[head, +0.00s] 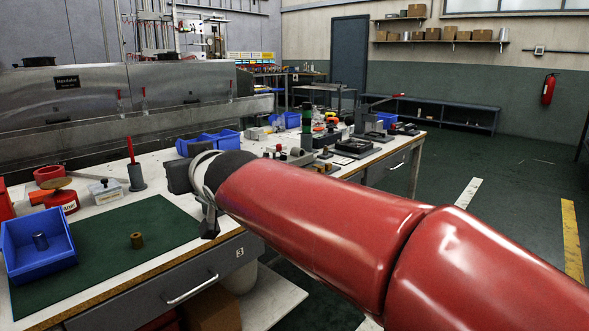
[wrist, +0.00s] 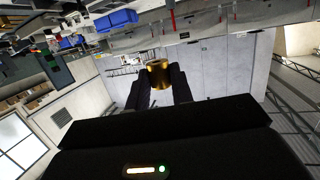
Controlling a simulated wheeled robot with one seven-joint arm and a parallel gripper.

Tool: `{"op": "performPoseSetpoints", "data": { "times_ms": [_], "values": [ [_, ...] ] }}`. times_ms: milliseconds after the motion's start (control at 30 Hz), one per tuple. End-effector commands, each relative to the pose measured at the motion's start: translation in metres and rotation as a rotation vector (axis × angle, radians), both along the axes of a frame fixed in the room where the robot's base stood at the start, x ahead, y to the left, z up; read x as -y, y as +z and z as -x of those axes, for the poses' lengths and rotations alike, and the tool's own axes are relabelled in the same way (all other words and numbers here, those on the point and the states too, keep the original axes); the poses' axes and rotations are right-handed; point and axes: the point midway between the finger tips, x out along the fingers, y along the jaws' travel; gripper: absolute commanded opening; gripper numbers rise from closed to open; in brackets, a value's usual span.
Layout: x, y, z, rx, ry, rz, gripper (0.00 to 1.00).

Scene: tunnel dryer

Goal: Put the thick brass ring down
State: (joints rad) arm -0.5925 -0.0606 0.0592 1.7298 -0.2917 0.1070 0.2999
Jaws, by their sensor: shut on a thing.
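My gripper (wrist: 160,80) is shut on the thick brass ring (wrist: 157,68), a short gold-coloured piece between the two black fingertips. In the wrist view it appears held up clear of any surface. In the head view my red arm reaches over the workbench (head: 162,162), and the ring and fingertips are hidden behind the wrist. A small brown-brass cylinder (head: 137,240) stands on the green mat (head: 110,262), apart from my gripper. Whether it has a hole is too small to tell.
A blue bin (head: 22,287) holding a grey cylinder sits on the mat's left. A dark post with a red-handled tool (head: 136,178), a small white box (head: 105,191) and a red tin (head: 62,203) stand behind the mat. More parts crowd the bench's far end.

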Motion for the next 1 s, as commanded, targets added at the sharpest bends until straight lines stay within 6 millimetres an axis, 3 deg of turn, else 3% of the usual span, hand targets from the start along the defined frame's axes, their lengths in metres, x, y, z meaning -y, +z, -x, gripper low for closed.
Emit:
{"op": "performPoseSetpoints", "data": {
  "times_ms": [667,1000],
  "values": [
    [0.045,-0.044,-0.018,0.000,-0.083,0.000,0.00],
    [0.083,-0.088,-0.032,-0.004,-0.152,0.000,0.00]
  ]
}}
